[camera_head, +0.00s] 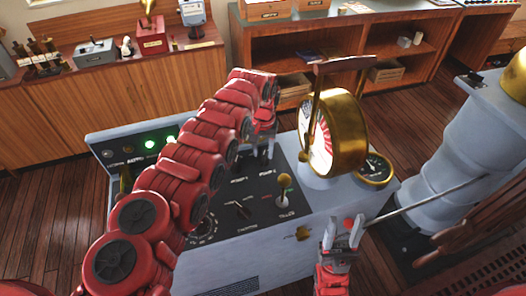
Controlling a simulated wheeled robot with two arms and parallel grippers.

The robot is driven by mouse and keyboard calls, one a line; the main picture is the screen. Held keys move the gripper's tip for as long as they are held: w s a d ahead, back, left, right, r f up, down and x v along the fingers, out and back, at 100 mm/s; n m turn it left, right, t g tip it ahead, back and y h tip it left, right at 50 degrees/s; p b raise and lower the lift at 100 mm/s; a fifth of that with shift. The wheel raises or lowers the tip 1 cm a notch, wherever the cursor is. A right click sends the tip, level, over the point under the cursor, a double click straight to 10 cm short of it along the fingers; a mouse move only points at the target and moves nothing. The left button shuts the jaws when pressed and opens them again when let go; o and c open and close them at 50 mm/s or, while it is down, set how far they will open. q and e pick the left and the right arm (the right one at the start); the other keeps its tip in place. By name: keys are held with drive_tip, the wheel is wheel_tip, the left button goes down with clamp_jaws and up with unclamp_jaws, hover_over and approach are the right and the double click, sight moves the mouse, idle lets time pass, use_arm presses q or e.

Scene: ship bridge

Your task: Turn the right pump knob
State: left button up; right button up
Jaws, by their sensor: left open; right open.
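The grey control console (245,250) stands in the middle, with a dark sloped panel (262,215) on top. Two small labels that seem to read as pump labels are on the panel; the right one (267,171) is just below my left gripper. My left gripper (263,155) points down at the panel with its fingers apart. I cannot make out the right pump knob; the gripper and arm cover that area. A black pointer knob (243,208) lies lower on the panel.
A brass telegraph dial (347,135) with a handle rises right of my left gripper. A grey pedestal (450,140) stands at right.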

sight(263, 159)
use_arm(q)
drive_tip(key=shift+w+f, duration=0.1)
drive_tip(key=shift+f, duration=1.2)
clamp_jaws()
